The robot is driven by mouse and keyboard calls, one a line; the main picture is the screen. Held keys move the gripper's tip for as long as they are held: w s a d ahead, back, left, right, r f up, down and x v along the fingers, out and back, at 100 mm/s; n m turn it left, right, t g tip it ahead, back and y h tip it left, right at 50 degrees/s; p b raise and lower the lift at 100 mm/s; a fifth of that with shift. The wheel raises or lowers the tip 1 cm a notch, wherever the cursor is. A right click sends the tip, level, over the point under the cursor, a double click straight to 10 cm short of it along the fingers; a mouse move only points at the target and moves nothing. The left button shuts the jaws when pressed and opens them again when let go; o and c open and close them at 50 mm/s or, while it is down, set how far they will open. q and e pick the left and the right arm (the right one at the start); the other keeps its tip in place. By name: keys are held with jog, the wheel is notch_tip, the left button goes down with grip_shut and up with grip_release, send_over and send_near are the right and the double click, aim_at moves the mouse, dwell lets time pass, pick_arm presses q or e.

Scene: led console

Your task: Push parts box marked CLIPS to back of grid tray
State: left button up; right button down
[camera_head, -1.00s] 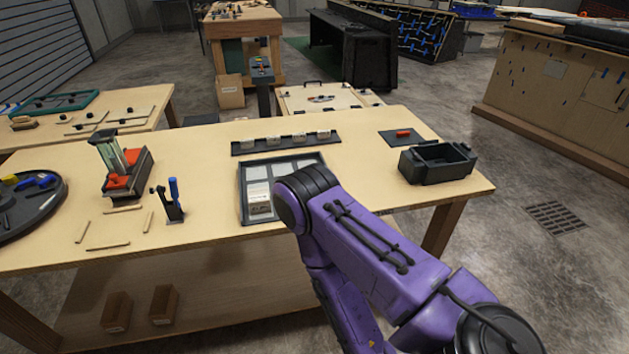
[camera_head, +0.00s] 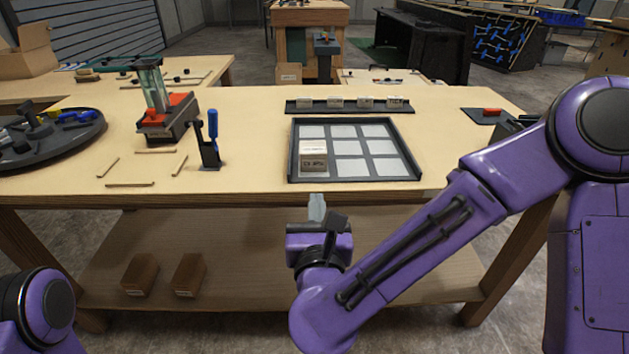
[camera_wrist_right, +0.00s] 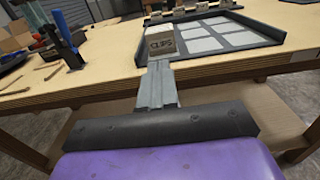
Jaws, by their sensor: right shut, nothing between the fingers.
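The parts box marked CLIPS (camera_head: 314,157) sits in the front left cell of the grid tray (camera_head: 417,178), near the front rim. In the right wrist view the CLIPS box (camera_wrist_right: 160,45) shows its label, just beyond my fingertips, and the tray (camera_wrist_right: 232,49) extends to the right behind it. My right gripper (camera_head: 317,205) is shut and empty, in front of the table edge and pointing at the box; its fingers show in the right wrist view (camera_wrist_right: 157,75). I cannot tell whether they touch the box. My left gripper is out of view.
A dark rack (camera_head: 347,108) with several small boxes stands behind the tray. The other visible tray cells are empty.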

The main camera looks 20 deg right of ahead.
aim_at(314, 156)
jog(key=p+x, duration=0.2)
jog(key=x, duration=1.1)
jog(key=shift+f, duration=0.1)
jog(key=shift+w, duration=0.1)
jog(key=shift+w+d, duration=0.15)
jog(key=shift+w, duration=0.25)
jog(key=x, duration=0.2)
jog(key=shift+w+d+b, duration=0.15)
jog(key=shift+w+b, duration=0.25)
jog(key=shift+s, duration=0.1)
